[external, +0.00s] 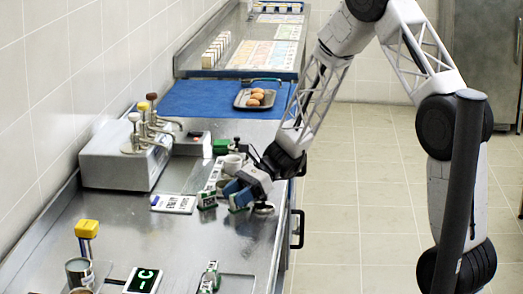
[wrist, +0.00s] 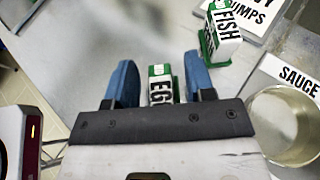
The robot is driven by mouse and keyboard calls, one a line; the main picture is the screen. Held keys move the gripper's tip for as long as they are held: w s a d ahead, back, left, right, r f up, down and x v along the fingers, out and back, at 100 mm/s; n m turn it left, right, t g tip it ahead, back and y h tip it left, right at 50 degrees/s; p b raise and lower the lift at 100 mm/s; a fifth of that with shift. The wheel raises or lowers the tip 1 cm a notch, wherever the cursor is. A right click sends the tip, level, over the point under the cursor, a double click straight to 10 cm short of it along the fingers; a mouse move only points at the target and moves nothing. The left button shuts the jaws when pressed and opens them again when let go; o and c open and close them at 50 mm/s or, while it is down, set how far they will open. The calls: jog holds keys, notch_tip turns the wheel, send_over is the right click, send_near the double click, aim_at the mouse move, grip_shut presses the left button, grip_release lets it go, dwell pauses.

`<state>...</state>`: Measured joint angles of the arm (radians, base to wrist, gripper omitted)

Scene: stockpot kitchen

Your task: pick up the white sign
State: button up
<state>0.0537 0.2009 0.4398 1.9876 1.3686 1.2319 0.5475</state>
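A white sign with a green edge, lettered "EGG" (wrist: 161,88), stands between my fingers in the wrist view. My gripper (wrist: 161,84) has two blue fingers, open, one on each side of this sign with a gap on both sides. In the external view my gripper (external: 238,193) is low over the steel counter, and the sign there is mostly hidden by it. Another white sign with a green frame, lettered "FISH" (wrist: 226,27), stands up and right of the fingers. A flat white sign (external: 173,203) lies left of my gripper; which sign the task means is unclear.
A round metal container (wrist: 283,125) beside a "SAUCE" label (wrist: 300,79) is close at right in the wrist view. A pump dispenser box (external: 125,157) stands by the wall. A tray of eggs (external: 255,98) lies farther back. The counter (external: 150,235) nearer the camera is partly clear.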

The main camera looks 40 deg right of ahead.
grip_shut()
jog(key=shift+r, duration=0.1)
jog(key=shift+r, duration=0.7)
notch_tip(320, 180, up, 2)
jog(key=shift+r, duration=0.1)
jog(key=s+d+r, duration=0.1)
jog(key=s+d, duration=0.2)
jog(key=s, duration=1.2)
jog(key=shift+s, duration=0.35)
jog(key=shift+r, duration=0.1)
